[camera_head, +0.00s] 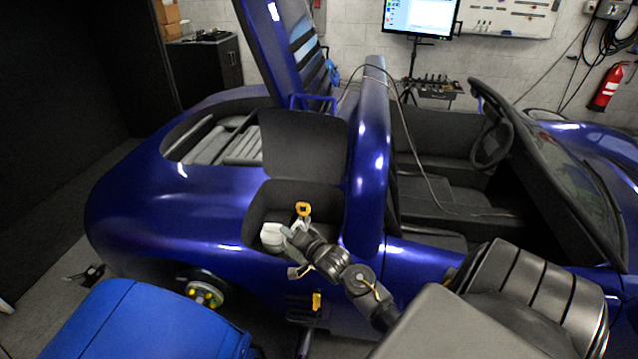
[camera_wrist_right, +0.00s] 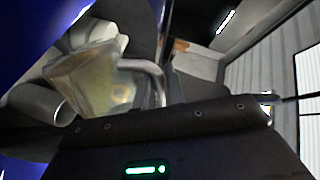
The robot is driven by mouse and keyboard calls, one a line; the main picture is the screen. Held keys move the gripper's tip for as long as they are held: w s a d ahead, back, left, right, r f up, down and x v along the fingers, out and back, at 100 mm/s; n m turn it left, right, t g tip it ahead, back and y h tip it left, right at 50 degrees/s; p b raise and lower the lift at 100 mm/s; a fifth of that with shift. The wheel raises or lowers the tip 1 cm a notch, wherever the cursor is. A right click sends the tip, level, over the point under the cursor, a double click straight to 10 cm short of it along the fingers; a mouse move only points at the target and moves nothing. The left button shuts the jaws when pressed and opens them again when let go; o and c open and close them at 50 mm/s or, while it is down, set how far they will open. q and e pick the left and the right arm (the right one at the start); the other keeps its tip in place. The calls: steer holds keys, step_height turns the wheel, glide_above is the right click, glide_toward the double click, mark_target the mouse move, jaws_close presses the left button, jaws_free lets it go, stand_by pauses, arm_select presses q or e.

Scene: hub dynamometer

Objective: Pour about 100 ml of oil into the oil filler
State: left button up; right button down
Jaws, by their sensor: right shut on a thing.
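My right gripper (camera_head: 288,235) reaches into the open engine bay in the side of the blue car. It is shut on a pale, translucent jug (camera_head: 272,238), which sits low in the bay opening. In the right wrist view the jug (camera_wrist_right: 105,85) fills the upper left, with its handle to the right and a yellowish tint inside. I cannot tell its oil level or whether oil is flowing. A yellow ring handle (camera_head: 303,209) stands just above the gripper. I cannot make out the oil filler mouth. My left gripper is not in view.
The blue car body (camera_head: 150,205) surrounds the bay, with a raised dark lid (camera_head: 305,142) behind it. A blue padded surface (camera_head: 135,325) is at the front left. A yellow fitting (camera_head: 317,301) shows below my arm. A thin cable (camera_head: 425,165) hangs over the cockpit.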

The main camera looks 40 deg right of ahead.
steer(key=shift+d+r+m, duration=0.1)
steer(key=shift+d+m, duration=0.45)
steer(key=shift+m, duration=0.05)
stand_by(1.3)
steer(key=shift+w+d+m+y+p, duration=0.1)
steer(key=shift+d+m+y+p, duration=0.2)
steer(key=shift+d+m+p, duration=0.45)
stand_by(0.3)
